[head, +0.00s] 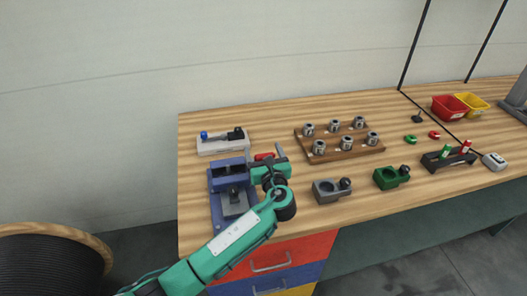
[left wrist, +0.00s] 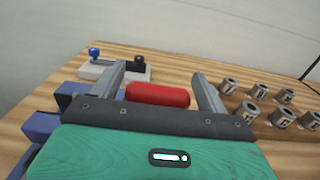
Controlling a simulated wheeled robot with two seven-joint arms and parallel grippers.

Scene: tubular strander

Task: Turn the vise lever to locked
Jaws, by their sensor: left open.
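The blue vise (head: 222,204) stands at the left front of the wooden bench, with a grey block in it. It also shows at the left edge of the left wrist view (left wrist: 42,125). The red lever grip (head: 264,156) is by the vise's right side and shows clearly in the left wrist view (left wrist: 158,95). My left gripper (head: 265,153) is open, its two fingers on either side of the red grip in the left wrist view. I see a gap at the right finger; contact at the left finger cannot be told. The rest of the lever is hidden. My right gripper is not in view.
A pale fixture with a blue knob (head: 222,146) lies behind the vise. A wooden board (head: 340,151) with several metal cylinders stands to the right. Grey (head: 327,192) and green (head: 390,178) holders sit near the front edge. Red (head: 450,107) and yellow (head: 470,104) bins are far right.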

